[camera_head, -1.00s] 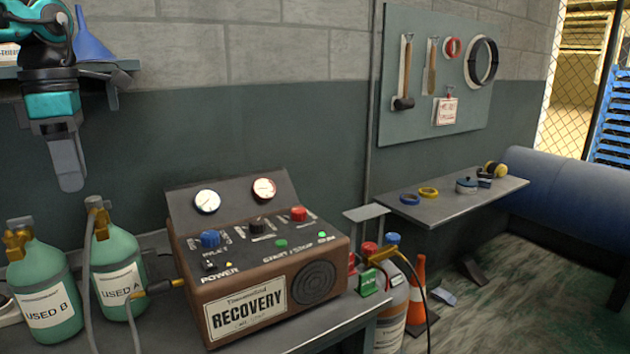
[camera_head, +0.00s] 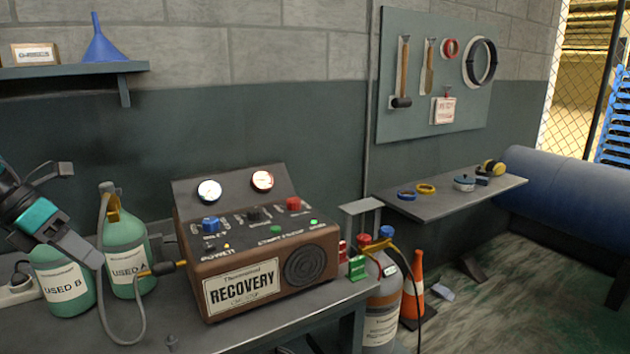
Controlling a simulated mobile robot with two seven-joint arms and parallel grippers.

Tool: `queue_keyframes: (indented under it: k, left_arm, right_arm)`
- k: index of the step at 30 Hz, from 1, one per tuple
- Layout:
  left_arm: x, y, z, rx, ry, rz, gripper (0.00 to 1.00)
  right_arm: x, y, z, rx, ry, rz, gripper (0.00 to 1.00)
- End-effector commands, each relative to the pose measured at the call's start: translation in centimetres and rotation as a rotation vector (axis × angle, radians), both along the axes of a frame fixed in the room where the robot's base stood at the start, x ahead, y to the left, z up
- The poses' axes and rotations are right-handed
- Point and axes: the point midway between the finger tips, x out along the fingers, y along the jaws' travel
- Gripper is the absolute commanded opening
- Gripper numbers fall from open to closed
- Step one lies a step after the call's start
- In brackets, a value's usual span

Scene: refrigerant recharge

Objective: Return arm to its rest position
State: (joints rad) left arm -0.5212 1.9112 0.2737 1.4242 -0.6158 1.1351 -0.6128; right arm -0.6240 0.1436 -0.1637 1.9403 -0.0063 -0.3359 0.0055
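My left gripper (camera_head: 82,252) is at the left edge in the head view, low, in front of the used B cylinder (camera_head: 66,288). It points down to the right, and I see no object held in it; whether its fingers are apart is not clear. The used A cylinder (camera_head: 128,262) stands just right of it with a grey hose at its valve. The recovery machine (camera_head: 250,265) stands on the bench, apart from the gripper. My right gripper is out of view.
The bench (camera_head: 200,335) has free room in front of the machine. A shelf (camera_head: 75,70) with a blue funnel (camera_head: 101,42) is above left. A tall cylinder (camera_head: 382,305) and an orange cone (camera_head: 413,290) stand right of the bench. A side table (camera_head: 455,200) holds small items.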

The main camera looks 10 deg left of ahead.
Motion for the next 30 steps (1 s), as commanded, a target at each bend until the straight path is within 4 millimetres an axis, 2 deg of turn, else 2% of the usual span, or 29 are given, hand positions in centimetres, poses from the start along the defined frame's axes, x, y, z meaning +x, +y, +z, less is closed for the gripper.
queue_keyframes:
  k: [1,8,13,17,23,27,30]
  left_arm:
    - [-0.6,0.1,-2.3,-0.096,-0.002,0.083,0.37]
    - [-2.4,-0.7,-10.9,-0.489,0.009,0.492,0.37]
    - [-4.2,-2.3,-16.7,-0.771,0.068,0.816,0.37]
    - [-5.9,-4.4,-21.0,-0.978,0.147,1.071,0.37]
    - [-8.7,-9.0,-26.9,-1.277,0.326,1.467,0.37]
    - [-10.8,-13.7,-30.3,-1.463,0.504,1.739,0.37]
    - [-12.2,-17.6,-32.0,-1.577,0.654,1.92,0.37]
  right_arm:
    - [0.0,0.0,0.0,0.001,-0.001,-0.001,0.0]
    - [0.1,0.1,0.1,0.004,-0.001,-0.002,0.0]
    - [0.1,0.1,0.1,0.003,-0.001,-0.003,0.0]
    - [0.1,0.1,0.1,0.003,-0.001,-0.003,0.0]
    - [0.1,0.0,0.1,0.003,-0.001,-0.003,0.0]
    - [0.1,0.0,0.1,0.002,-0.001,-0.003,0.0]
    - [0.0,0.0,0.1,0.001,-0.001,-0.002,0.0]
